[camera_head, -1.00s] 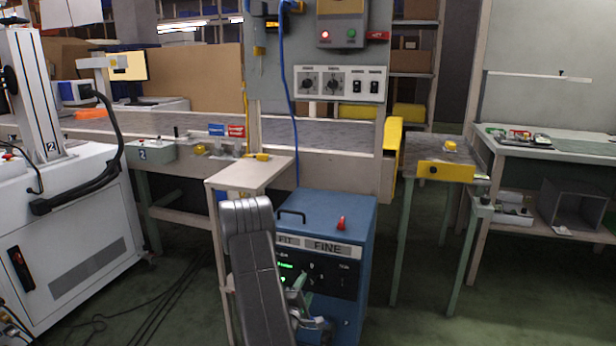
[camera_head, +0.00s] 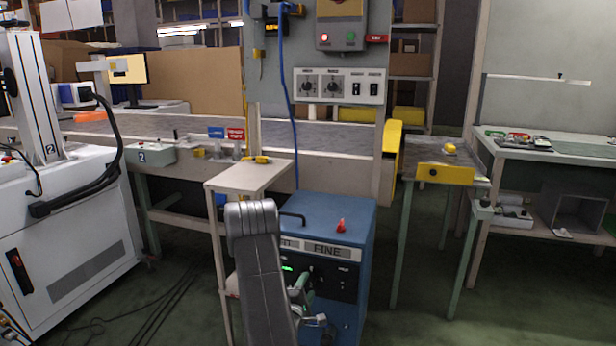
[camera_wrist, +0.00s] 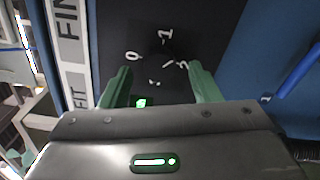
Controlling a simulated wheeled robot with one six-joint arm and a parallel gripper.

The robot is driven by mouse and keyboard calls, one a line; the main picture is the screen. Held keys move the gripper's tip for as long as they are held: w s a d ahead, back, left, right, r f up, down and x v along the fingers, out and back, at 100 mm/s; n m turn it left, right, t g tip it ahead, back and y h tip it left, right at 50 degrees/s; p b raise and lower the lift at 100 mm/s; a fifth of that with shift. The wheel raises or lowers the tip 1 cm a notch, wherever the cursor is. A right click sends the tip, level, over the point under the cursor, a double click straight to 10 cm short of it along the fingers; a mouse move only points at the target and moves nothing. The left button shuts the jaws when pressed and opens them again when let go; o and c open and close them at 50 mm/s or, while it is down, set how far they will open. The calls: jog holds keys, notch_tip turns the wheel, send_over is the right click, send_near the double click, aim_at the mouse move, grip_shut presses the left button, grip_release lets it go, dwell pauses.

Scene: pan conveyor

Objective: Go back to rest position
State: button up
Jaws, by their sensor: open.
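My gripper (camera_wrist: 160,72) shows in the wrist view with two green fingers spread apart and nothing between them. It faces the black dial panel (camera_wrist: 215,25) of the blue cabinet, where white scale marks sit around a dark middle. In the head view, my grey arm rises in front of the blue cabinet (camera_head: 330,215), and my gripper (camera_head: 305,300) is low at the cabinet's front, partly hidden by the arm. I cannot tell the exact gap between the fingertips and the panel.
A narrow beige table (camera_head: 245,178) stands left of the cabinet, close to my arm. A red knob (camera_head: 341,226) and a black handle (camera_head: 291,217) are on the cabinet top. A white machine (camera_head: 75,230) stands left.

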jog(key=p+v, duration=0.2)
jog(key=v, duration=1)
jog(key=b+x, duration=0.2)
jog(key=x, duration=1.1)
jog(key=shift+w+d+b, duration=0.1)
jog(key=shift+b, duration=0.25)
jog(key=shift+w+d, duration=0.1)
jog(key=shift+w, duration=0.25)
jog(key=m+b, duration=0.1)
jog(key=m, duration=0.4)
jog(key=shift+s+f, duration=0.1)
jog(key=m+b, duration=0.1)
jog(key=m, duration=0.4)
jog(key=shift+m+b, duration=0.3)
jog(key=m, duration=0.5)
jog(key=shift+m, duration=2.3)
jog(key=shift+f, duration=0.1)
